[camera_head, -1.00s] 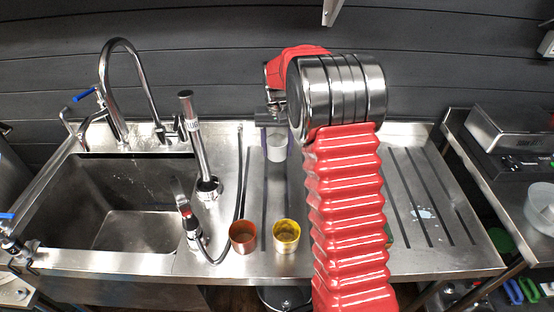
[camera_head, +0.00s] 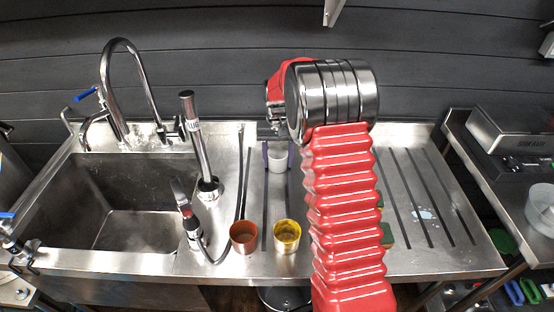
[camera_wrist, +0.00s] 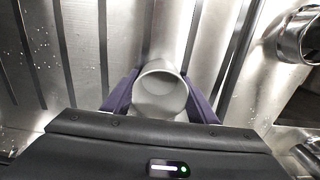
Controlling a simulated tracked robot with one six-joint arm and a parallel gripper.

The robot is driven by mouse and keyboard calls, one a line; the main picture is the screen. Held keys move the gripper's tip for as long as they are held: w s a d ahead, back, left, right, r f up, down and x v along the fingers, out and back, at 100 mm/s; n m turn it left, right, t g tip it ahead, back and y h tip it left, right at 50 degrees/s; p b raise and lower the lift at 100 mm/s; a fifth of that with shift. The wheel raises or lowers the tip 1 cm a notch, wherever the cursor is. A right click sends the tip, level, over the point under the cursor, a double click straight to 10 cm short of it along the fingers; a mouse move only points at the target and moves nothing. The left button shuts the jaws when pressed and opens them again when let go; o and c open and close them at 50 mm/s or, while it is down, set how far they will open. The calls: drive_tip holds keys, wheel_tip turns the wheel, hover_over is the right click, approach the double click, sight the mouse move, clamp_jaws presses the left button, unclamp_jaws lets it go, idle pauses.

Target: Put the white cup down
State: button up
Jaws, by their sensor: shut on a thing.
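The white cup (camera_head: 277,161) is between the fingers of my gripper (camera_head: 277,156), over the ribbed drainboard near the back, just left of my arm. In the wrist view the white cup (camera_wrist: 161,92) shows its open mouth, and the purple fingers of my gripper (camera_wrist: 161,100) are shut on its two sides. The cup looks upright. Whether its base touches the steel cannot be told.
An orange cup (camera_head: 243,238) and a yellow cup (camera_head: 286,236) stand at the drainboard's front edge. The sink (camera_head: 120,205) and its tall tap (camera_head: 113,85) are at left. A green and yellow sponge (camera_head: 386,235) is partly hidden behind my arm.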

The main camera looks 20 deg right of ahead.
drive_tip(key=o, duration=1)
drive_tip(key=shift+r, duration=0.1)
wheel_tip(320, 180, up, 12)
idle(0.5)
